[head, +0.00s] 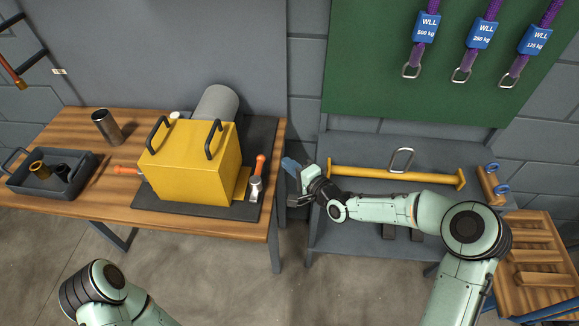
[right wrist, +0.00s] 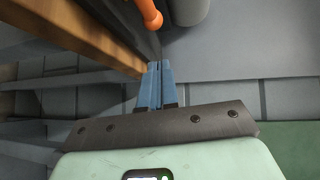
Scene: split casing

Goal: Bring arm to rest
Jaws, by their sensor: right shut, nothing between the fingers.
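My right arm reaches in from the right in the head view. Its gripper (head: 291,167) is shut and empty, in front of the wall between the wooden table and the grey shelf bench. In the right wrist view its blue fingers (right wrist: 155,85) lie together with nothing between them. My left arm shows only as a link at the bottom left of the head view; its gripper is out of the picture. The yellow casing (head: 185,170) with two black handles sits on a dark mat (head: 150,203) on the wooden table (head: 65,140), left of my right gripper.
A hammer (head: 256,183) with an orange handle lies at the mat's right side. A grey tray (head: 25,188) and a metal cup (head: 106,127) stand on the table's left. A yellow lifting bar (head: 400,176) lies on the bench (head: 350,150) behind my right forearm. A wooden pallet (head: 540,250) stands far right.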

